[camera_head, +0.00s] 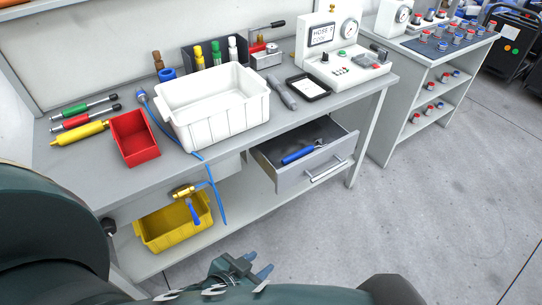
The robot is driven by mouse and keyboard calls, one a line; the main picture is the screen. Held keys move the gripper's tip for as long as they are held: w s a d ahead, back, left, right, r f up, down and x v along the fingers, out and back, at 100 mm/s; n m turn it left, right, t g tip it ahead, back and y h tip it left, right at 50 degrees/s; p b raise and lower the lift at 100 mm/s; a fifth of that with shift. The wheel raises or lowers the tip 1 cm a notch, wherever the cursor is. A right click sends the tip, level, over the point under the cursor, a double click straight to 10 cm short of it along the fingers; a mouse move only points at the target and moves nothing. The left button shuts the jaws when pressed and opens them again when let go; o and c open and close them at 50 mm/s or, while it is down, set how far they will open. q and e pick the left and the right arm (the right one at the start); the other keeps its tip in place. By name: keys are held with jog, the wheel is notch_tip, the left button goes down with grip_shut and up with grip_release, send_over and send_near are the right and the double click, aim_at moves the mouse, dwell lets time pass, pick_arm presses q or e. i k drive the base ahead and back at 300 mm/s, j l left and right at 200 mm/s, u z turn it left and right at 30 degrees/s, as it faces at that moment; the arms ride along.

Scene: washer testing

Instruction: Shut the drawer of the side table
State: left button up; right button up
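The drawer (293,183) under the grey worktop of the side table (215,143) is pulled out. Its bar handle (328,170) is on the front panel, and a blue-handled tool (302,154) lies inside. My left gripper (257,264) is low at the bottom of the view, below and left of the drawer front and apart from it. Its two fingertips show a gap between them, with nothing held. My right gripper is not in view.
A white bin (215,115), a red bin (135,140) and a test unit (345,65) stand on the worktop. A yellow bin (172,238) sits on the lower shelf. A blue hose (217,190) hangs left of the drawer. Floor (430,210) at right is clear.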

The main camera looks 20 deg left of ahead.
aim_at(269, 154)
jog(key=u, duration=0.3)
jog(key=i+l+u, duration=0.25)
jog(key=i+l, duration=0.15)
jog(key=l, duration=0.2)
jog(key=i+j, duration=0.35)
jog(key=i+u, duration=0.05)
jog(key=i, duration=0.05)
